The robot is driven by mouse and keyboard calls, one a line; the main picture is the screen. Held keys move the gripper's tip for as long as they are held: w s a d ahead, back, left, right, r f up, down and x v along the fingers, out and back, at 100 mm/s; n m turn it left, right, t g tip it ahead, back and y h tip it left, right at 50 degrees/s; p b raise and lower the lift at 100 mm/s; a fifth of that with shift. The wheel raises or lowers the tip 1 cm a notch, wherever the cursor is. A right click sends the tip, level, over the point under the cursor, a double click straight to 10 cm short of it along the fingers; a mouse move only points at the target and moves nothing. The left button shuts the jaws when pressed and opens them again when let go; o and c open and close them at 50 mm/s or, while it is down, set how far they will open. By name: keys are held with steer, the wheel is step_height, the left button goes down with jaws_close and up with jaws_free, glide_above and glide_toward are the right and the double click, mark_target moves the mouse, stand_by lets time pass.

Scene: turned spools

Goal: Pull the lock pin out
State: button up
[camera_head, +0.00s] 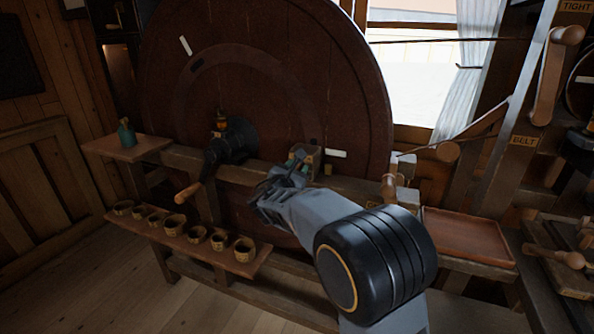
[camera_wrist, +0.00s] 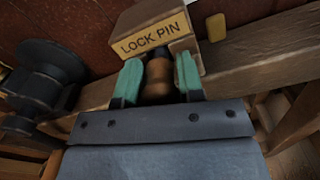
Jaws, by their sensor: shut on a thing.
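The lock pin (camera_wrist: 158,82) shows in the wrist view as a turned wooden handle in front of a block labelled "LOCK PIN" (camera_wrist: 152,36). My gripper (camera_wrist: 160,80) has its two green-padded fingers on either side of the handle and is shut on it. The handle is close against the block, and how deep the pin sits is hidden. In the head view my gripper (camera_head: 286,182) is at the wooden beam in front of the big wheel (camera_head: 275,80), and my own arm hides most of the pin.
A black hub with a wooden crank handle (camera_head: 187,193) stands left of my gripper. Several small round cups (camera_head: 197,233) line a low shelf. A green bottle (camera_head: 126,133) stands on a ledge at left. A reddish tray (camera_head: 468,238) and a "BELT" lever (camera_head: 446,151) are at right.

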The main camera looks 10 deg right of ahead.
jaws_close()
steer(key=b+v, duration=0.1)
steer(key=v, duration=0.2)
steer(key=shift+s+f, duration=0.1)
steer(key=o, duration=0.6)
jaws_free()
steer(key=shift+s+a, duration=0.1)
steer(key=v, duration=1.3)
steer(key=shift+s+a, duration=0.25)
steer(key=shift+s, duration=0.1)
